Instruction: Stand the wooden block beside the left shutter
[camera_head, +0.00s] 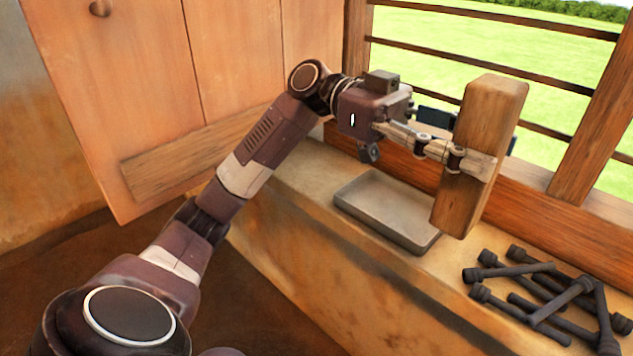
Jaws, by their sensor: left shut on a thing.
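The wooden block (490,105) is a tall light-brown piece, held upright with a slight tilt above the sill. My left gripper (488,155) is shut on it around its middle. One finger shows across its near face, and the other is mostly hidden behind it. The block's lower end appears above the sill, right of the grey tray; the exact gap is hard to tell. The left shutter (130,90) is a large planked wooden panel with a cross batten, swung open at the left, well apart from the block. My right gripper is not in view.
A shallow grey tray (380,240) lies on the earthen sill (300,240). Several dark bobbin-like rods (540,310) lie piled at its right end. The sill between the shutter and tray is clear. Window bars (480,62) and a wooden frame stand behind.

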